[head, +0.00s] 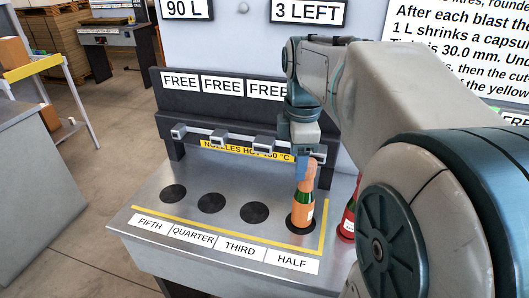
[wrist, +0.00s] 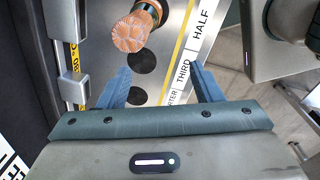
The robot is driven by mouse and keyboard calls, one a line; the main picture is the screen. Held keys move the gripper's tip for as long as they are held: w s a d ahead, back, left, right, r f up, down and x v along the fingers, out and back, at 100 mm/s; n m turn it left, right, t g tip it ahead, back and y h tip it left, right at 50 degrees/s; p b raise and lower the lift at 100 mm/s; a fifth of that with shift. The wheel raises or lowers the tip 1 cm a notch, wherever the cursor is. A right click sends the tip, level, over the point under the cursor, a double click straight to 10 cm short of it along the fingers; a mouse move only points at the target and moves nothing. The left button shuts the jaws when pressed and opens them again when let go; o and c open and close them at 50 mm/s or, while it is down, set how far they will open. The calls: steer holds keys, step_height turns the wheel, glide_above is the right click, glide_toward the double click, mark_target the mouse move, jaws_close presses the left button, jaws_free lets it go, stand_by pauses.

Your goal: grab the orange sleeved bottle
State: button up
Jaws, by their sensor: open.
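The orange sleeved bottle (head: 303,212) stands upright on the black disc behind the HALF label. It has an orange sleeve over its neck, green glass below and an orange label. In the wrist view its ribbed copper-orange top (wrist: 130,33) is at the upper left, ahead of the fingertips and not between them. My gripper (head: 303,172) is close to the bottle's neck in the head view and partly overlaps it. In the wrist view my gripper (wrist: 160,72) has its two blue fingers spread apart with nothing between them.
Nozzles (head: 221,136) line a bar along the back, above a yellow hot-warning strip (head: 246,150). The other black discs (head: 211,203) are empty. A yellow line (head: 228,232) runs along the front.

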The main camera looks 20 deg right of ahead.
mark_target(307, 175)
steer(key=d+r+n, duration=0.1)
steer(key=w+d+r+n+p, duration=0.1)
steer(key=w+r+n, duration=0.1)
steer(key=r+n, duration=0.1)
steer(key=shift+d+r+g, duration=0.1)
steer(key=shift+d+g, duration=0.2)
steer(key=shift+d, duration=0.1)
steer(key=shift+w+d+r+n+p, duration=0.15)
steer(key=shift+d+r+n+p, duration=0.2)
steer(key=shift+n, duration=0.25)
step_height(307, 175, down, 8)
steer(key=shift+f, duration=0.2)
steer(key=f, duration=0.2)
steer(key=f+p, duration=0.1)
steer(key=f, duration=0.1)
steer(key=shift+w+d, duration=0.1)
steer(key=shift+d, duration=0.25)
steer(key=shift+f, duration=0.65)
jaws_close()
